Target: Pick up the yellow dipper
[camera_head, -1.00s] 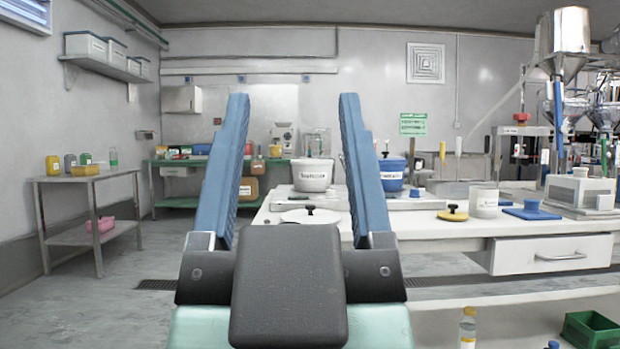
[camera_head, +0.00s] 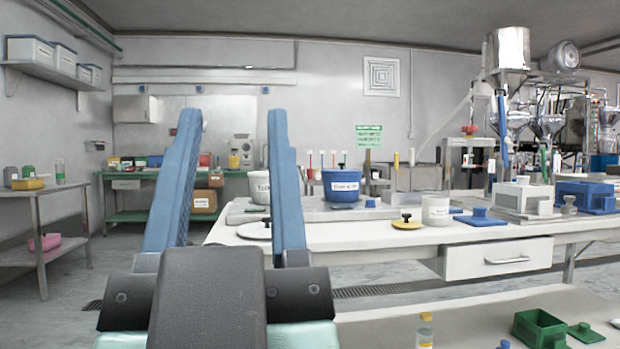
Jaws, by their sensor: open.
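My gripper (camera_head: 233,115) stands upright in the foreground, left of centre, with two blue fingers wide apart and nothing between them. A small, thin yellow upright item (camera_head: 397,160) shows at the back, right of the blue pot; it may be the yellow dipper, but it is too small to be sure.
A white table (camera_head: 375,240) holds a white pot (camera_head: 259,187), a blue pot (camera_head: 341,187), a yellow lid with a black knob (camera_head: 407,223) and a white jar (camera_head: 436,210). A grey machine (camera_head: 522,198) stands to the right. Floor shows at the left.

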